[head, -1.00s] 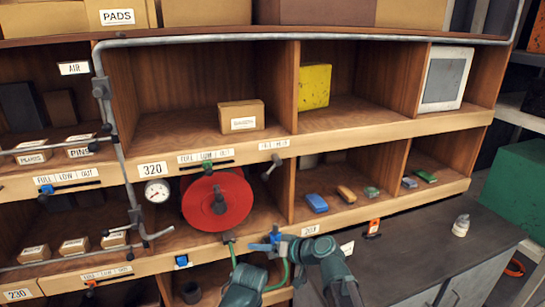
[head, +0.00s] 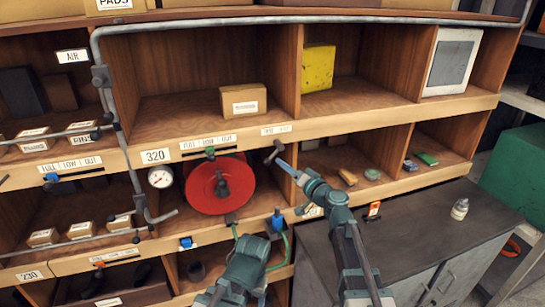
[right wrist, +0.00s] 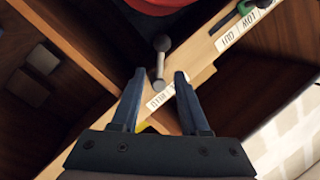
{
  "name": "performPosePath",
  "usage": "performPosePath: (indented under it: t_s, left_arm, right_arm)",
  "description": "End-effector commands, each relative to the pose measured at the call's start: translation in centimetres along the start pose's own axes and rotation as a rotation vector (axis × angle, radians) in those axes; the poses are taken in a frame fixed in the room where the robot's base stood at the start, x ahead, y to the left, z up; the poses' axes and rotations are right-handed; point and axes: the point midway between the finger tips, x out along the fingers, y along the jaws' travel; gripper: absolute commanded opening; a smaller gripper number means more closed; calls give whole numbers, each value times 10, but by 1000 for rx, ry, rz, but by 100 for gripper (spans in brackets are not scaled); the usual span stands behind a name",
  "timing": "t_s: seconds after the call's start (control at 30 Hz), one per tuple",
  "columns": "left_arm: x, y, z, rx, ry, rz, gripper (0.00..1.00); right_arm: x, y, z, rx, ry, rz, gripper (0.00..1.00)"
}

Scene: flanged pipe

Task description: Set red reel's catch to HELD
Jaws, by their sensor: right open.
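The red reel (head: 205,187) sits in the middle bay of the lower shelf row. Its rim shows at the top of the right wrist view (right wrist: 160,4). To its right, a small grey lever with a rounded knob, which looks like the catch (head: 274,151), is under a small label (head: 276,130) too small to read. In the right wrist view the catch (right wrist: 161,46) points up and away, its lower end between my fingertips. My right gripper (head: 284,164) is open and empty close to it; contact cannot be told. It also shows in the right wrist view (right wrist: 160,76). My left gripper does not show.
A pressure gauge (head: 160,178) and a grey pipe (head: 131,165) are left of the reel. A green hose (head: 286,247) runs below, near a blue fitting (head: 277,220) on the ledge. A wooden divider stands right of the catch. The grey cabinet top (head: 420,225) has free room.

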Motion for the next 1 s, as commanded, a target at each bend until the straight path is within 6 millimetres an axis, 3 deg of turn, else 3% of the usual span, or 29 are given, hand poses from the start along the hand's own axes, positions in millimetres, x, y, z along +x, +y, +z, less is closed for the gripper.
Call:
performPosePath:
  t_s: [0.1,0.4,0.87,1.0]
  left_arm:
    - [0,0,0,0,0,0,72]
    - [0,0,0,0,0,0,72]
    - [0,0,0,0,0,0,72]
    - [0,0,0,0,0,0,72]
  right_arm:
    - [29,1,-1,0,-1,-1,45]
    - [70,0,0,0,-1,-1,45]
    - [78,0,0,0,0,1,45]
    - [78,0,0,0,0,0,23]
